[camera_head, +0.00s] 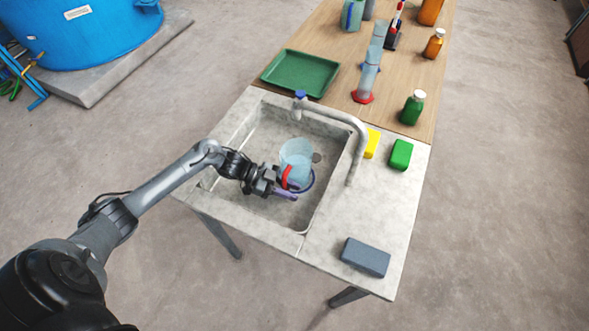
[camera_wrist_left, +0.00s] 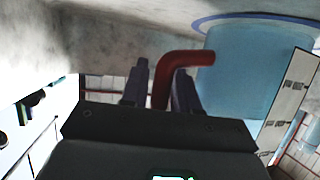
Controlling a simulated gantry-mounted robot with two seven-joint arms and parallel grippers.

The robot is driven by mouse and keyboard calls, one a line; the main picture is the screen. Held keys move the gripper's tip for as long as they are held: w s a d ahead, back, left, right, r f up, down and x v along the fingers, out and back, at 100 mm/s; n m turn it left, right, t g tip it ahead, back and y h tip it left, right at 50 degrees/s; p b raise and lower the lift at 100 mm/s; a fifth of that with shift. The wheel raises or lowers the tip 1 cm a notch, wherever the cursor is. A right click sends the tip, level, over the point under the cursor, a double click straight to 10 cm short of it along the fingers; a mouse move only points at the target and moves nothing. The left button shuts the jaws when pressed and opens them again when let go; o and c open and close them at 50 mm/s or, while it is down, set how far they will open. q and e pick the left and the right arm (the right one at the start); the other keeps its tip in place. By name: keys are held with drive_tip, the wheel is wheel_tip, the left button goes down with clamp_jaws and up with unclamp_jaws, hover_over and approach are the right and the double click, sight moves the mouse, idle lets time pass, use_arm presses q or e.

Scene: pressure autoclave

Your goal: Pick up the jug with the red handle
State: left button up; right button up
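The jug (camera_head: 296,156) is pale blue and see-through, with a red handle (camera_head: 285,177) and a blue ring at its lower end. It is in the sink basin. My left gripper (camera_head: 287,189) is inside the basin at the jug's handle side. In the left wrist view, the red handle (camera_wrist_left: 162,88) runs between the two fingers (camera_wrist_left: 160,85), with narrow gaps beside it, so the gripper looks open around it. The jug body (camera_wrist_left: 240,65) is right of the fingers there. Firm contact with the handle cannot be seen. My right gripper is not in view.
The sink rim (camera_head: 238,135) surrounds the gripper. A yellow sponge (camera_head: 371,143), a green block (camera_head: 401,155) and a grey block (camera_head: 365,257) lie on the counter. A green tray (camera_head: 300,73) and bottles stand farther back.

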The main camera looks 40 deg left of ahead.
use_arm(q)
clamp_jaws()
drive_tip(key=shift+r, duration=0.15)
